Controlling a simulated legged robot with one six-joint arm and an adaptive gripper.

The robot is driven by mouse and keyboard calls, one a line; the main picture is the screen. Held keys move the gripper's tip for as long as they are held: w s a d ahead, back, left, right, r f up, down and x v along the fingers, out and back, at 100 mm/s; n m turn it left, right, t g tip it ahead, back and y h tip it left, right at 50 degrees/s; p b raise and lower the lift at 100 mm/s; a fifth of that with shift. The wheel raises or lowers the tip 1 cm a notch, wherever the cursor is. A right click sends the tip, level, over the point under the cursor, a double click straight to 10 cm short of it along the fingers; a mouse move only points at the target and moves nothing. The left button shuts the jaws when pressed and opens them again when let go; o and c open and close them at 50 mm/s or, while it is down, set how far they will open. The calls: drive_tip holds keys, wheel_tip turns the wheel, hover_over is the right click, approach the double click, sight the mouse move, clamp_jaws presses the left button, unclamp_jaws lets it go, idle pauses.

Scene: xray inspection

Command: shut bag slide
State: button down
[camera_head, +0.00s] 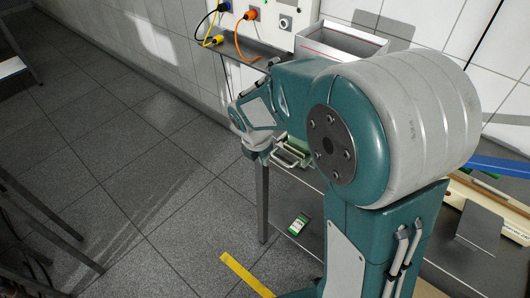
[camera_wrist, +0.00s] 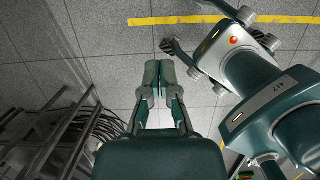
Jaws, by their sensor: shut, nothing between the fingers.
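In the wrist view my gripper (camera_wrist: 158,76) points out over bare tiled floor, its two dark teal fingers together and nothing between them. In the head view my arm is folded in front of the wall bench, and I cannot make out the fingertips there. I cannot clearly identify the bag slide in either view. Partly hidden behind my arm, a metal frame with handles and a green part (camera_head: 293,152) shows; whether it belongs to the slide I cannot tell.
A white open box (camera_head: 345,42) stands by the wall. Plugs with cables (camera_head: 250,15) sit in a wall panel. Dark metal racks (camera_wrist: 60,135) stand left in the wrist view. Yellow tape (camera_head: 245,275) marks the floor.

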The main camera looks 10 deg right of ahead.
drive_tip(key=shift+w+d+f, duration=0.5)
drive_tip(key=shift+d+f, duration=0.2)
drive_tip(key=shift+f, duration=0.3)
drive_tip(key=shift+w+d+f, duration=0.5)
drive_tip(key=shift+d+f, duration=0.15)
drive_tip(key=shift+f, duration=0.35)
drive_tip(key=shift+w+d+f, duration=0.5)
drive_tip(key=shift+d+f, duration=0.2)
drive_tip(key=shift+f, duration=0.3)
drive_tip(key=shift+w, duration=0.1)
